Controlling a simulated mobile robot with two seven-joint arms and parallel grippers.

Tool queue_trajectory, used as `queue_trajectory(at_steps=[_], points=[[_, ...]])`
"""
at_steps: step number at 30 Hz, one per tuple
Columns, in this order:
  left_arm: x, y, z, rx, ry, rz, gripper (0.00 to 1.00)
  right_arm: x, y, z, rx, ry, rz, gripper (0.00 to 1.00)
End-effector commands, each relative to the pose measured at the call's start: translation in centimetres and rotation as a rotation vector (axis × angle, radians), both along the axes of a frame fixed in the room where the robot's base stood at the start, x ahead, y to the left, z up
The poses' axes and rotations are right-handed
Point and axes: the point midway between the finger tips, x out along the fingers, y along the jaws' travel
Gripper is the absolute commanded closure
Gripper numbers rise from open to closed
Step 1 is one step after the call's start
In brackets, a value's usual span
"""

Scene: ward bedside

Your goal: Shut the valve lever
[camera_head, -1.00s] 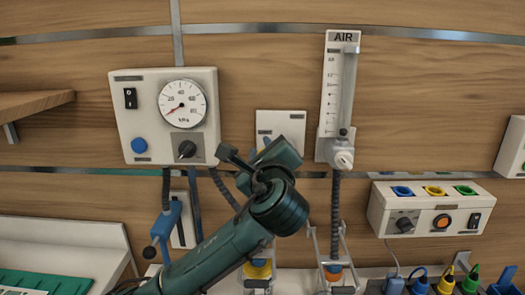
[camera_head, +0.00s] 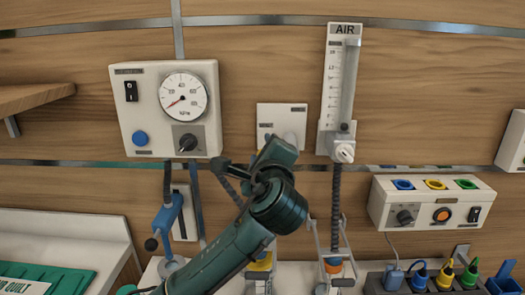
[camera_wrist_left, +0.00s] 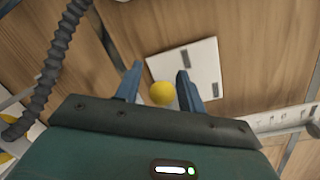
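A white wall plate (camera_head: 282,115) sits between the gauge box and the AIR flowmeter. My left gripper (camera_head: 242,163) is in front of its lower left part and hides some of it. In the left wrist view the plate (camera_wrist_left: 190,58) shows beyond the fingers, with a yellow ball-shaped knob (camera_wrist_left: 161,93) in front of it. The knob appears between my left fingers (camera_wrist_left: 158,82), which stand apart; I cannot tell whether they touch it. It may be the end of the valve lever; the lever's shaft is hidden. My right gripper is not in view.
A gauge box (camera_head: 145,105) is to the left, and the AIR flowmeter (camera_head: 337,95) is close on the right. A blue lever-like fitting with a dark ball (camera_head: 167,220) hangs at lower left. A socket box (camera_head: 425,208) is at right. Dark hoses run nearby.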

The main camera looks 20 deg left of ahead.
Motion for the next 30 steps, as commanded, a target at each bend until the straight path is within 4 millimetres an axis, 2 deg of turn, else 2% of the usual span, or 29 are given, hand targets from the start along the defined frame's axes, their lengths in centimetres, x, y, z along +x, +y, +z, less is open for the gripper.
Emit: queue_trajectory(at_steps=[11,14,24,30], points=[[-0.5,-0.2,0.1,0.001,-0.004,0.0,0.56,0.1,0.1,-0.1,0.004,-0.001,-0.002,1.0],[-1.7,-0.8,0.1,-0.001,-0.005,-0.001,0.56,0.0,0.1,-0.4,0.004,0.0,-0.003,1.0],[-8.5,-3.9,0.4,-0.003,-0.004,-0.004,0.56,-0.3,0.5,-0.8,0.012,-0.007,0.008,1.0],[-11.2,-5.0,0.6,-0.001,-0.002,-0.001,0.56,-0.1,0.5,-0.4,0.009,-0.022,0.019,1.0]])
